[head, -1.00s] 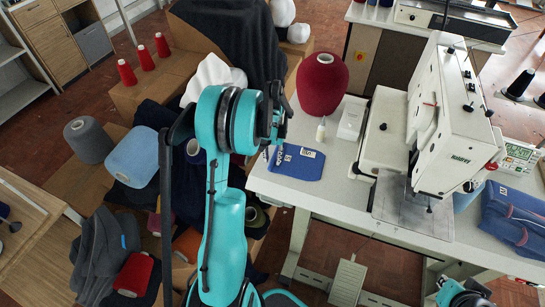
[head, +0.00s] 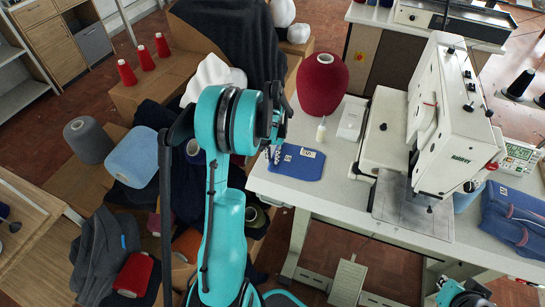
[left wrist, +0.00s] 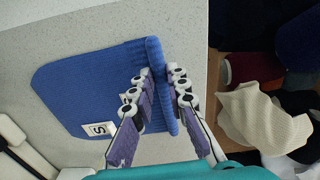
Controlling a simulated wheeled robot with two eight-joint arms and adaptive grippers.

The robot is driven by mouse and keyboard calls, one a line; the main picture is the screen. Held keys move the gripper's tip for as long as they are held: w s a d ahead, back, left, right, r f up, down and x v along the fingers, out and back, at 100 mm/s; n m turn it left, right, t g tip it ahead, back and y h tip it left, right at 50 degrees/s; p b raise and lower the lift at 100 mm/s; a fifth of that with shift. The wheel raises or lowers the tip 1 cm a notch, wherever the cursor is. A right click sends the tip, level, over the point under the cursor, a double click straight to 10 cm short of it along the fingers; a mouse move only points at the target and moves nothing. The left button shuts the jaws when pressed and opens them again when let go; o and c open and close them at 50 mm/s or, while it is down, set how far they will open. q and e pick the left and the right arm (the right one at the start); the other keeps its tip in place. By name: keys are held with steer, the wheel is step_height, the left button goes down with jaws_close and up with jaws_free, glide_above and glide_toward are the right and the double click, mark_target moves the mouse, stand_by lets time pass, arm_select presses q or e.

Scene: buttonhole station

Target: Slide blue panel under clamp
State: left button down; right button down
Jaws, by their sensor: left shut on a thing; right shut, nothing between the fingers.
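The blue panel (head: 300,162) lies on the left end of the machine table, a white label on it. It also shows in the left wrist view (left wrist: 85,85), with a ribbed edge on the right. My left gripper (head: 275,154) is at the panel's left edge in the head view. In the left wrist view its purple-padded fingers (left wrist: 163,105) are shut on the ribbed edge. The white buttonhole machine (head: 455,125) stands right of the panel, its clamp area (head: 428,200) above a metal plate. The clamp's detail is too small to tell. Only a teal part of my right arm shows at bottom right; its fingers are not visible.
A maroon yarn cone (head: 322,84), a small white bottle (head: 321,130) and a white box (head: 351,121) stand behind the panel. Folded blue garments (head: 515,215) lie right of the machine. The table (head: 335,195) is clear between panel and plate.

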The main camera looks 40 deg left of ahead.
arm_select(q)
steer(key=shift+r, duration=0.15)
steer(key=shift+r+p, duration=1.65)
steer(key=shift+r, duration=0.75)
